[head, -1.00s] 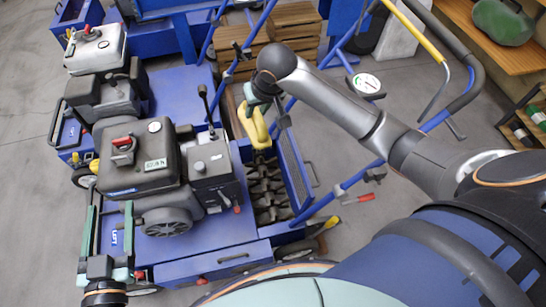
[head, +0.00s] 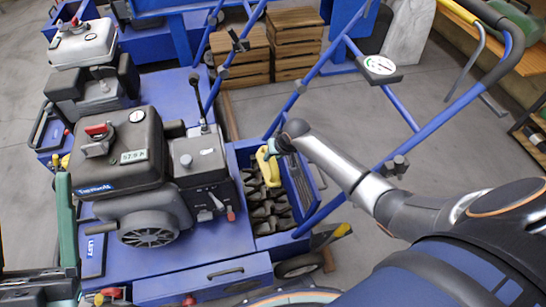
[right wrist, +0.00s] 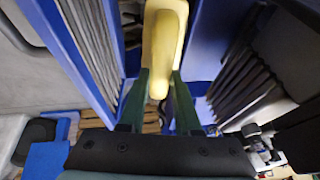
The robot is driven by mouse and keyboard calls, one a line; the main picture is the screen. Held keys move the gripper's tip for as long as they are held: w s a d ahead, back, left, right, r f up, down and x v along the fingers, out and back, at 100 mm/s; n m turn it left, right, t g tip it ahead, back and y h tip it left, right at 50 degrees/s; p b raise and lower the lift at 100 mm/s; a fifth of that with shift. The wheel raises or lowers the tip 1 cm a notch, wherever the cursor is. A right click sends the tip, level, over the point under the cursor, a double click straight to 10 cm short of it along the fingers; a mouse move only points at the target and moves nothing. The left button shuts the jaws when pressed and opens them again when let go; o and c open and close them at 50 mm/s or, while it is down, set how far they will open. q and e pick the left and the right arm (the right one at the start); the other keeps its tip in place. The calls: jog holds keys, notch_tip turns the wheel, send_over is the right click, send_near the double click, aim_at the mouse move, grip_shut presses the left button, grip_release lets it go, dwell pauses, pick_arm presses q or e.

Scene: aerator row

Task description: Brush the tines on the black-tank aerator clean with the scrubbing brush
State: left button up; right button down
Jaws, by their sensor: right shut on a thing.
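The black-tank aerator (head: 125,140) stands in front at the left, a blue machine with a black engine. Its dark tines (head: 268,212) show in the open bay at its right side. My right gripper (head: 280,146) is shut on the yellow scrubbing brush (head: 267,166), which hangs at the upper part of the bay. In the right wrist view the yellow brush (right wrist: 164,45) sits between the two green fingers. Whether its bristles touch the tines is hidden. My left gripper (head: 62,215) is at the left edge, partly out of frame, its fingers apart and empty.
A second aerator with a silver tank (head: 82,45) stands behind. Blue handlebars with a gauge (head: 380,66) rise to the right of the bay. A raised blue panel (head: 300,184) borders the bay on the right. Wooden crates (head: 296,42) stand behind; the grey floor between is clear.

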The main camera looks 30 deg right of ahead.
notch_tip(320, 180, down, 3)
jog(key=b, duration=0.2)
jog(key=shift+b, duration=0.35)
notch_tip(320, 180, down, 2)
jog(key=b, duration=0.3)
jog(key=shift+f, duration=0.25)
pick_arm(q)
notch_tip(320, 180, down, 8)
jog(key=d+h+b, duration=0.1)
jog(key=b, duration=0.1)
jog(key=shift+s+g+b, duration=0.35)
jog(key=shift+g, duration=0.05)
pick_arm(e)
jog(key=shift+f, duration=2.8)
pick_arm(q)
jog(key=shift+f+b, duration=0.5)
jog(key=shift+f, duration=0.1)
pick_arm(e)
jog(key=shift+f, duration=0.85)
pick_arm(q)
jog(key=shift+f, duration=0.1)
pick_arm(e)
jog(key=shift+w, duration=0.15)
